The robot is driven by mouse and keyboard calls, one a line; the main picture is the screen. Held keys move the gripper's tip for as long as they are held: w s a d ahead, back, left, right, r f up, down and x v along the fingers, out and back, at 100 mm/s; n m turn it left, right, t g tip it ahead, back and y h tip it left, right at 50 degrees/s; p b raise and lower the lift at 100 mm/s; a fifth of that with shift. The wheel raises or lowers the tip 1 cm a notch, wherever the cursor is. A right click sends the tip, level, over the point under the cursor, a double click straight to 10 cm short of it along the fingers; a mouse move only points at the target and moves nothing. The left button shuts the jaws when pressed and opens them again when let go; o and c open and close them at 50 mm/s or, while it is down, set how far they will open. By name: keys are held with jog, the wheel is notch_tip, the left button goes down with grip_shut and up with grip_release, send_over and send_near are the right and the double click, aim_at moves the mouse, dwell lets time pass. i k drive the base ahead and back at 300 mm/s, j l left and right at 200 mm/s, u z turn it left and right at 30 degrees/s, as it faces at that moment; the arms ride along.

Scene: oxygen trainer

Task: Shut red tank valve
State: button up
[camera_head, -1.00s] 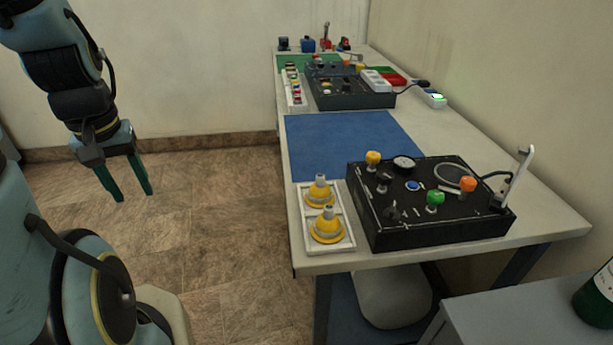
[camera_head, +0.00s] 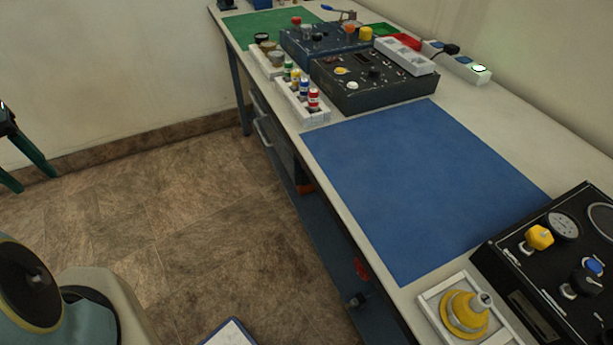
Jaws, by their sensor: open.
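My gripper (camera_head: 33,180) is at the far left edge, partly cut off. Its two dark green fingers are apart and empty, over the floor and well away from the bench. A small red part (camera_head: 361,269) shows below the bench's front edge, with a dark fitting (camera_head: 356,300) beneath it. I cannot tell whether this is the red tank valve; any tank body is hidden. A red knob (camera_head: 296,20) stands on the blue box at the back.
The bench (camera_head: 318,145) runs along the right, with a blue mat (camera_head: 415,180), a black panel (camera_head: 570,265) and a white tray with a yellow-based part (camera_head: 466,312). A dark box (camera_head: 372,85) and vials (camera_head: 313,99) stand farther back. The floor (camera_head: 180,215) at left is mostly clear.

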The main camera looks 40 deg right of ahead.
aim_at(360, 270)
jog(key=i, duration=2.1)
jog(key=i+z, duration=0.35)
jog(key=i+j+z, duration=0.15)
jog(key=z, duration=0.2)
jog(key=i+j+z, duration=0.35)
jog(key=l+z, duration=0.1)
jog(key=z, duration=3.55)
jog(key=k+j+z, duration=0.1)
jog(key=j+z, duration=0.4)
jog(key=j, duration=0.85)
